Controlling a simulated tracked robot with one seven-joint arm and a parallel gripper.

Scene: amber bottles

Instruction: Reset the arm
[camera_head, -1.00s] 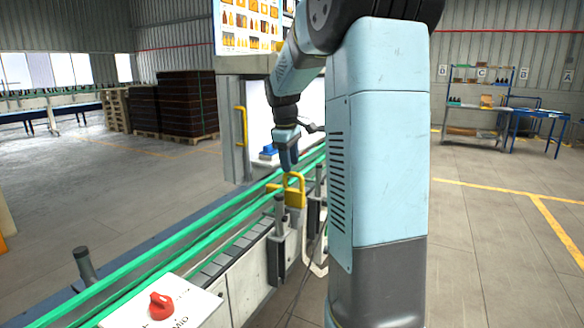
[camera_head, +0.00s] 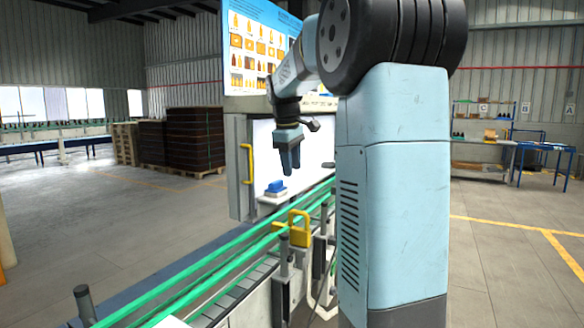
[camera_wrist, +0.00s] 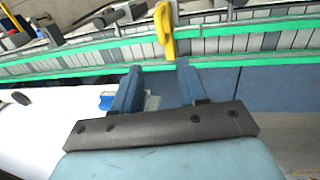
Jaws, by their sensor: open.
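My gripper (camera_head: 289,160) is in the head view above the conveyor, in front of the white inspection panel. Its two blue fingers point down. In the wrist view my gripper (camera_wrist: 158,85) shows its fingers spread apart, with nothing held between them. A yellow bracket (camera_head: 299,228) sits on the green-railed conveyor (camera_head: 215,250) below and apart from the gripper. The bracket also shows in the wrist view (camera_wrist: 164,28), beyond the fingertips.
A poster board (camera_head: 258,50) stands above. Stacked dark crates (camera_head: 194,138) stand on pallets behind. A shelf (camera_head: 480,140) and blue table (camera_head: 545,150) are at right. The left floor is clear.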

